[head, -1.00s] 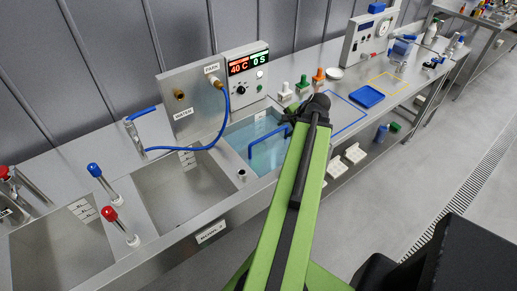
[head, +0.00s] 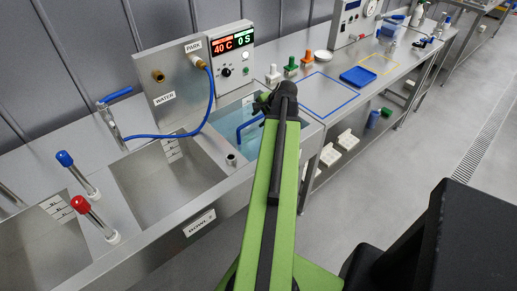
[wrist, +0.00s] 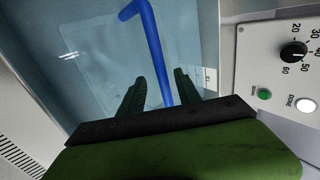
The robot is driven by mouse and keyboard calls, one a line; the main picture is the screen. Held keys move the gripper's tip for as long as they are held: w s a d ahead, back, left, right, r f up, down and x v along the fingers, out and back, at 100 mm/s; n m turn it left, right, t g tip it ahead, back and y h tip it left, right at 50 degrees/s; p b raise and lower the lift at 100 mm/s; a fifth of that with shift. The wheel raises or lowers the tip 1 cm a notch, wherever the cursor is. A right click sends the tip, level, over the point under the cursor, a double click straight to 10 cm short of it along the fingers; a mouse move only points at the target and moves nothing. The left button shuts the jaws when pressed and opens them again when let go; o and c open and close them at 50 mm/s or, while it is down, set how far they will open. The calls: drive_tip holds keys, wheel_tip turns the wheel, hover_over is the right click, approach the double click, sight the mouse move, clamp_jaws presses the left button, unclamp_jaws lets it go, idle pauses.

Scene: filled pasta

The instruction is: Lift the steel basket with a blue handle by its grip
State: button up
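The blue handle (wrist: 150,45) runs down the wrist view and passes between the two fingers of my gripper (wrist: 160,76). The fingers stand apart, with a gap on each side of the handle; whether the handle lies level with them or deeper, I cannot tell. In the head view the blue handle (head: 246,124) rises at the water bath (head: 232,115), just left of my gripper (head: 266,103). The gripper is partly hidden there by my green arm. The steel basket's body cannot be made out in either view.
A control panel (head: 231,62) stands behind the bath; its knob and buttons show at right in the wrist view. A blue hose (head: 165,136) crosses left. Sinks (head: 165,180) lie left. Green and orange-topped items (head: 291,66) and a blue tray (head: 358,75) stand right.

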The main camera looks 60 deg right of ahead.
drive_tip(key=b+x, duration=0.4)
drive_tip(key=x, duration=0.1)
drive_tip(key=shift+w+r, duration=0.2)
drive_tip(key=shift+c, duration=0.3)
clamp_jaws()
idle(0.9)
